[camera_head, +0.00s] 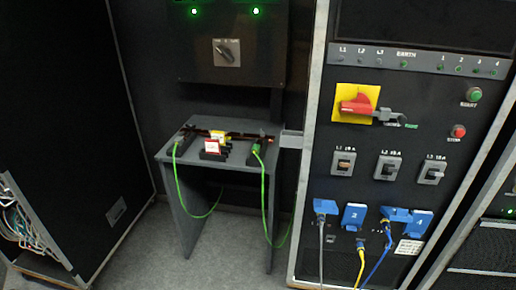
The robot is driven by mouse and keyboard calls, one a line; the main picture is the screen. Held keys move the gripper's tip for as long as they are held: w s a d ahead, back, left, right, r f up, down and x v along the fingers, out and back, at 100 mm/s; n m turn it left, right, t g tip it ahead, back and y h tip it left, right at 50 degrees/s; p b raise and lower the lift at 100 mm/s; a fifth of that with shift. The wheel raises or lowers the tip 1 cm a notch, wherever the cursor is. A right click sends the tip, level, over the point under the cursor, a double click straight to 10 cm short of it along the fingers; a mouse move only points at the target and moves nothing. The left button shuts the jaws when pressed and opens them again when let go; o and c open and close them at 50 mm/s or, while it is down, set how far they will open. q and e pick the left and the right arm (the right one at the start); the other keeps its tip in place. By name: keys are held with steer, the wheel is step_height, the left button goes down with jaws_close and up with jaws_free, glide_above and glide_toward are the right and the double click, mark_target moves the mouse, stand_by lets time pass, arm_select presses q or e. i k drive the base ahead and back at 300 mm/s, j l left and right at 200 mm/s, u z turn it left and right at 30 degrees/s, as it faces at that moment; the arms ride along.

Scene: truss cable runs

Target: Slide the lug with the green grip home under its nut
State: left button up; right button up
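A small grey table (177,157) stands left of the tall panel and carries a low assembly with a dark bar across it. A green grip (256,149) shows at the right dark block, with a green cable (264,195) hanging from it. A second green cable (178,185) hangs from the left block, where a bit of green also shows. The lug and its nut are too small to make out, so I cannot tell how the lug sits. Neither of my grippers is in view.
The tall panel (400,140) at right has a red switch (356,105), breakers and blue plugs (354,216) with hanging cables. Dark cabinets flank the scene; grey floor (225,245) shows below.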

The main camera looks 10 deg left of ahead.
mark_target(256, 147)
steer(key=i+j+z, duration=0.3)
steer(key=j, duration=0.3)
steer(key=i+j+z, duration=0.1)
steer(key=j+z, duration=0.15)
steer(key=j, duration=0.4)
steer(key=i+j+z, duration=0.15)
steer(key=j+z, duration=0.15)
steer(key=j, duration=0.35)
steer(key=j+z, duration=0.25)
steer(key=j, duration=0.45)
